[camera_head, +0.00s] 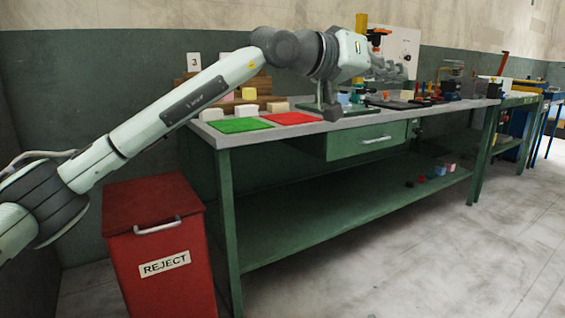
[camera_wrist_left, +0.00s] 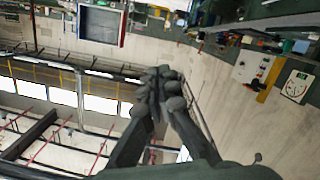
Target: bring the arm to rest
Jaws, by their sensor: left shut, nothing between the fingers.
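My left arm (camera_head: 165,115) reaches in from the left of the head view, pale with dark grey joints. It stretches over the left end of the green workbench (camera_head: 345,125). My left gripper (camera_head: 405,68) points to the right above the bench top. In the left wrist view its dark fingers (camera_wrist_left: 158,88) meet, with nothing between them. The gripper's exact height over the bench is hard to tell. My right gripper is not in view.
A red bin (camera_head: 165,285) marked REJECT stands left of the bench. A green mat (camera_head: 240,126) and a red mat (camera_head: 292,118) lie on the bench's near left end. Presses and small parts stand behind and right of the gripper. The floor (camera_head: 400,270) in front is clear.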

